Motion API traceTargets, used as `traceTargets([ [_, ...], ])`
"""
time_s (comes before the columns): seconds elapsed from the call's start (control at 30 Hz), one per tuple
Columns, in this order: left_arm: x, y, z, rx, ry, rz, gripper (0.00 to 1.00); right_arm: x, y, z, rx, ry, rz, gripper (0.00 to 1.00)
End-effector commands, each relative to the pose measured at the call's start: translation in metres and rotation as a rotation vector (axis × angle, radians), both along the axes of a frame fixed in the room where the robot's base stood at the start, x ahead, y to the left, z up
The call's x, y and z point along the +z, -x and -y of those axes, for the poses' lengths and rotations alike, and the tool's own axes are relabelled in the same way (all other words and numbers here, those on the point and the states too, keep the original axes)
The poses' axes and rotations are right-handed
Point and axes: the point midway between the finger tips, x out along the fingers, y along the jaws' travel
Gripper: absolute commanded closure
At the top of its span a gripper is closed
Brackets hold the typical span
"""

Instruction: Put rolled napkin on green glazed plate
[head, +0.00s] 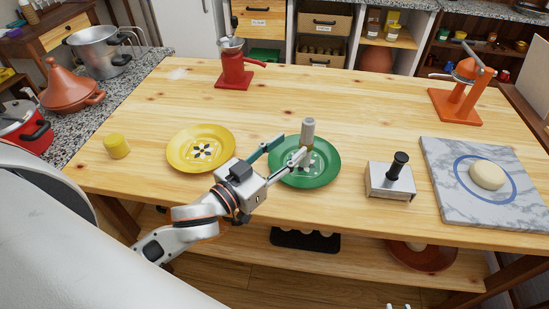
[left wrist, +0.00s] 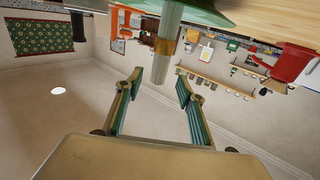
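The rolled napkin (head: 308,130) is a pale grey roll with a gold-brown band, standing upright on the green glazed plate (head: 322,177). My left gripper (head: 292,146) is open just in front and to the left of the napkin, its fingers pointing at it. One fingertip overlaps the napkin's lower part in the head view. In the left wrist view the napkin (left wrist: 170,42) is beyond the open fingertips (left wrist: 160,76), apart from both, and the green plate (left wrist: 225,10) shows at the top edge. My right gripper is not clearly seen.
A yellow plate (head: 182,154) lies left of the green one, with a yellow cup (head: 117,146) further left. A metal press (head: 391,182) and a marble board (head: 445,200) with dough (head: 487,175) stand on the right. A red grinder (head: 235,70) stands behind. The table's middle is clear.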

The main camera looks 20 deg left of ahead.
Motion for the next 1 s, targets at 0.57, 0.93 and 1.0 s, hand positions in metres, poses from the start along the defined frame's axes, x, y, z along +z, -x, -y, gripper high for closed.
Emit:
traceTargets([
  [0.57,0.001,0.039,-0.012,0.000,-0.001,0.001,0.61,-0.006,0.001,0.000,0.001,0.000,-0.001,0.76],
  [0.93,0.001,0.038,-0.012,0.000,-0.001,0.001,0.61,-0.008,0.001,0.000,0.000,0.001,-0.004,0.76],
  [1.0,0.001,0.038,-0.012,0.000,-0.001,0.001,0.61,-0.008,0.001,0.000,0.000,0.001,-0.004,0.76],
])
